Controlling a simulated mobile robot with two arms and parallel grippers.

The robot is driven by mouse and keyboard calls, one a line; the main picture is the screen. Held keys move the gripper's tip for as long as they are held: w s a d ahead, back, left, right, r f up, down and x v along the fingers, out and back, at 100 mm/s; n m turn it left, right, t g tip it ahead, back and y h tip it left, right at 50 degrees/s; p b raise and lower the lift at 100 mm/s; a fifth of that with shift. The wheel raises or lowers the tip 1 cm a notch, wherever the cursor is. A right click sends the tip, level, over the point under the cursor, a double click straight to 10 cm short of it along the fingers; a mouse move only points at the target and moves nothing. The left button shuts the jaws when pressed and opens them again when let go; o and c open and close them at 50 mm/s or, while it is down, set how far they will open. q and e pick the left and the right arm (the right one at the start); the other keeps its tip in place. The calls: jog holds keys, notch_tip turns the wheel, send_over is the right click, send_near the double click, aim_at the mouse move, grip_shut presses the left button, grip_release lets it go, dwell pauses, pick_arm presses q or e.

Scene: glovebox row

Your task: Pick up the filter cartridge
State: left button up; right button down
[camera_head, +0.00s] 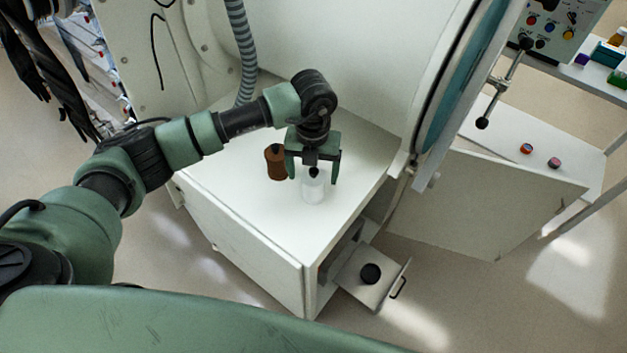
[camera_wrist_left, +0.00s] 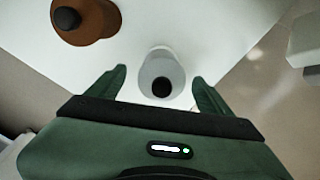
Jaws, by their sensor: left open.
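A pale, translucent cylinder with a dark top (camera_head: 313,190) stands upright on the white cabinet top (camera_head: 235,190). I cannot tell for sure whether it is the filter cartridge. My left gripper (camera_head: 312,174) points down over it, open, with a green finger on either side. In the left wrist view the pale cylinder (camera_wrist_left: 162,66) lies between the open fingertips (camera_wrist_left: 159,77), with gaps visible on both sides. My right gripper is not in view.
A brown bottle with a dark cap (camera_head: 275,164) stands close to the left finger; it also shows in the left wrist view (camera_wrist_left: 88,22). An open drawer (camera_head: 350,284) holds a black round object (camera_head: 370,273). An open round door (camera_head: 460,90) stands to the right.

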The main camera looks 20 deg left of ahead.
aim_at(314, 181)
pick_arm(q)
notch_tip(314, 181, down, 4)
jog(key=shift+d+r+p, duration=0.1)
jog(key=shift+r+p, duration=0.15)
jog(key=shift+p, duration=0.25)
jog(key=shift+w+f, duration=0.1)
jog(key=shift+f, duration=0.1)
jog(key=c, duration=1.5)
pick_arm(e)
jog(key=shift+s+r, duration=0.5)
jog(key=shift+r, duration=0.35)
pick_arm(q)
jog(key=shift+r, duration=0.2)
jog(key=shift+c, duration=0.2)
